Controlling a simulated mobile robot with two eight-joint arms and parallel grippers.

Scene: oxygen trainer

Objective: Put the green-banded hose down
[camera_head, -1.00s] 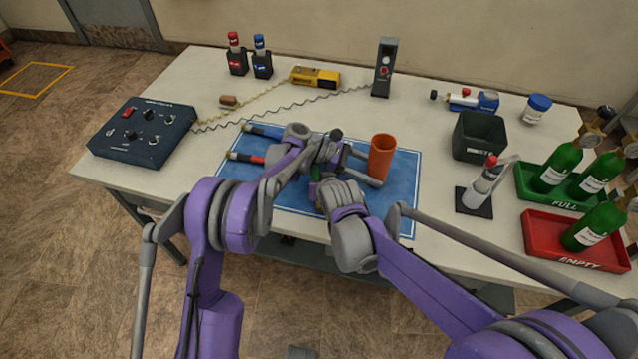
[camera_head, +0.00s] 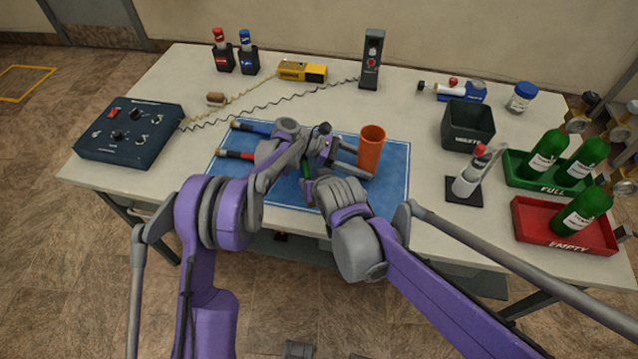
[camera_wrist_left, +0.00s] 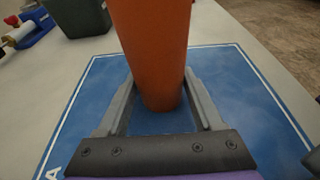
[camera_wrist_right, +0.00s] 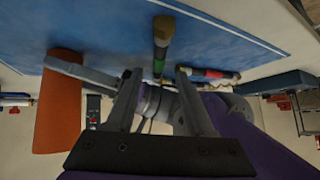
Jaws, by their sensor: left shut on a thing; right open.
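The green-banded hose (camera_head: 307,190) is by the mat's front edge, partly hidden by my arms. In the right wrist view the hose (camera_wrist_right: 161,40) appears to lie on the blue mat (camera_wrist_right: 100,30), its green band just beyond my fingertips. My right gripper (camera_wrist_right: 158,72) is open, with nothing between its fingers. My left gripper (camera_head: 357,160) is shut on the upright orange cup (camera_head: 372,148). The cup also fills the middle of the left wrist view (camera_wrist_left: 152,40), a finger on each side.
A red-banded hose (camera_head: 235,155) and a blue-banded hose (camera_head: 250,128) lie at the mat's left. A control box (camera_head: 130,132) stands further left. A dark bin (camera_head: 468,125), a green tray (camera_head: 515,178) and a red tray (camera_head: 530,228) stand right. The mat's right front corner is clear.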

